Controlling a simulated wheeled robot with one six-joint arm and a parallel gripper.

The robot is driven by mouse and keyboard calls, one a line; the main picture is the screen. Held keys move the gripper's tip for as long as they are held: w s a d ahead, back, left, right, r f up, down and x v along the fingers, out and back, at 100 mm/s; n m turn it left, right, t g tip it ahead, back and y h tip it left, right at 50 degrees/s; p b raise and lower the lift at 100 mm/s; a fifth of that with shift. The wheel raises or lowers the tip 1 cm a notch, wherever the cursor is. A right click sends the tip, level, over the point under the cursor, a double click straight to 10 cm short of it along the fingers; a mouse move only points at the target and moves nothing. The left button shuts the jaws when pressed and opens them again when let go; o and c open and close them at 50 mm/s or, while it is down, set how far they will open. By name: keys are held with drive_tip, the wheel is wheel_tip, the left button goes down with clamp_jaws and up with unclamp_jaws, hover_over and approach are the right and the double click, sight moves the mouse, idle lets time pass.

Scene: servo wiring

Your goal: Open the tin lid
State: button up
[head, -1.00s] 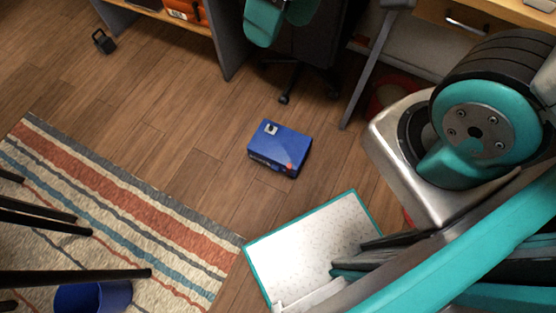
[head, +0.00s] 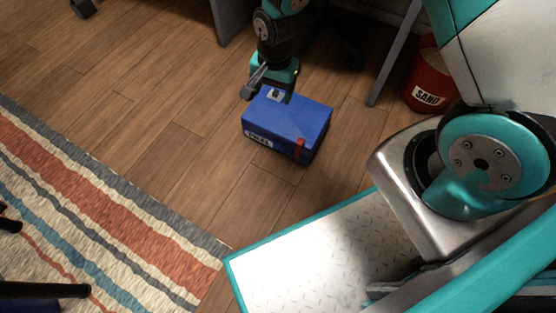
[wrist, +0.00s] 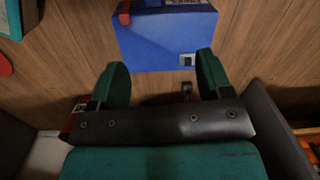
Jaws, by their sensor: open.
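The tin is a blue box (head: 286,124) on the wooden floor, with its lid down. It has a pale label on its near side, a red tab (head: 300,147) at the near right edge and a small metal piece (head: 275,95) on top near the far left. My gripper (head: 268,94) is open over the far left edge of the tin, by the metal piece. In the wrist view the tin (wrist: 165,38) lies beyond my two spread fingers (wrist: 162,73), with the metal piece (wrist: 187,60) near the right finger. Whether a finger touches the tin I cannot tell.
A red bucket marked SAND (head: 429,82) stands at the right, beyond a grey leg (head: 394,55). A striped rug (head: 100,210) covers the left floor. Bare wooden floor lies left of the tin.

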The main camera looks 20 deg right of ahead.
drive_tip(key=m+b, duration=0.2)
drive_tip(key=b, duration=0.2)
hover_over(278, 149)
wheel_tip(278, 149, down, 11)
drive_tip(key=shift+h, duration=0.3)
wheel_tip(278, 149, down, 17)
drive_tip(key=b, duration=1)
drive_tip(key=shift+f, duration=0.1)
drive_tip(key=shift+c, duration=0.2)
